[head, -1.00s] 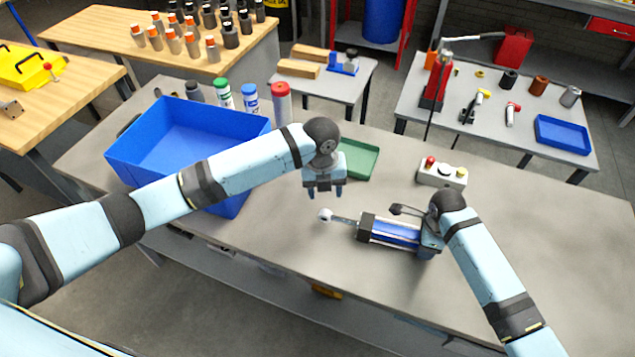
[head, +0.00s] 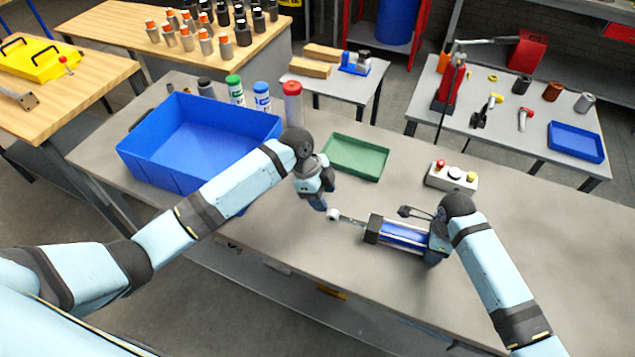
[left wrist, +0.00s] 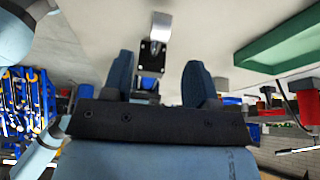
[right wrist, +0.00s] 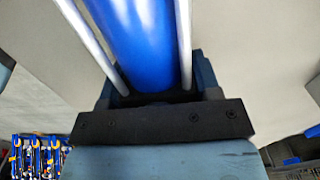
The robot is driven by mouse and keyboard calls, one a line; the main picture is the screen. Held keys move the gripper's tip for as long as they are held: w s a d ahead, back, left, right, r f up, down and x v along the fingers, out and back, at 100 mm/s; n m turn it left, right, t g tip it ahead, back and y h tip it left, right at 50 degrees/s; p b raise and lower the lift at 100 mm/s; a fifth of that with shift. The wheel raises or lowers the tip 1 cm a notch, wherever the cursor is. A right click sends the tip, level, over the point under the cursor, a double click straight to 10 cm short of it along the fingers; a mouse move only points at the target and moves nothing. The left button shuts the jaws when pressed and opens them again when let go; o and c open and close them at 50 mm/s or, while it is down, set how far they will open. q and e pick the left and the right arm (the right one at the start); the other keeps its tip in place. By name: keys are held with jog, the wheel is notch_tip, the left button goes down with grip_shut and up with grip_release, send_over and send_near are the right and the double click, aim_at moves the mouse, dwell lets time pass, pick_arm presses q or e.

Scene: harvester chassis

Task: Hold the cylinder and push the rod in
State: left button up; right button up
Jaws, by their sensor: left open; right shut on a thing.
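The cylinder (head: 402,232) has a blue barrel with silver tie rods and dark end caps, and lies along the grey bench. Its rod (head: 350,220) sticks out to the left and ends in a light metal eye (head: 333,214). My right gripper (head: 436,248) is shut on the cylinder's right end; the right wrist view shows the blue barrel (right wrist: 142,45) between its fingers. My left gripper (head: 320,205) is open, tilted, just left of the rod eye. In the left wrist view the eye (left wrist: 160,27) lies beyond the fingertips, in line with the gap. Contact cannot be told.
A green tray (head: 357,176) lies behind the left gripper. A white button box (head: 452,177) stands behind the cylinder. A large blue bin (head: 150,160) sits at the left, with several capped bottles (head: 262,98) behind it. The bench at the right is clear.

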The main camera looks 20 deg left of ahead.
aim_at(337, 214)
pick_arm(q)
jog(key=x, duration=0.7)
grip_shut()
jog(key=shift+d, duration=1)
dwell(0.3)
jog(key=shift+d, duration=2.55)
pick_arm(e)
jog(key=shift+a, duration=0.15)
dwell(1.0)
